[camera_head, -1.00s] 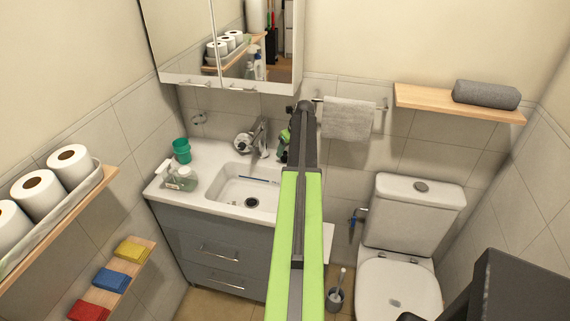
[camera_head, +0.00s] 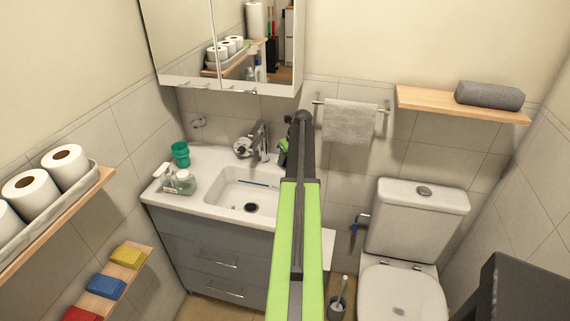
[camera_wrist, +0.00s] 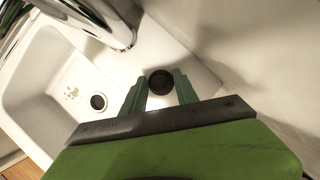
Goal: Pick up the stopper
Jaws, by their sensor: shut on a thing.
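The stopper (camera_wrist: 161,82) is a small round black piece. In the wrist view it sits between the two green fingertips of my gripper (camera_wrist: 160,87), which is shut on it. It is over the white countertop to the right of the basin and tap; I cannot tell whether it still touches the surface. In the head view my gripper (camera_head: 283,145) shows only as a bit of green beside the dark end of my arm, right of the tap. The stopper is hidden there.
The white sink (camera_head: 225,205) has an open dark drain (camera_wrist: 98,101) and a chrome tap (camera_head: 260,140) close to my gripper. A green cup (camera_head: 181,154) and soap bottles (camera_head: 180,182) stand at left. The mirror cabinet (camera_head: 225,45) hangs above; the toilet (camera_head: 405,240) is at right.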

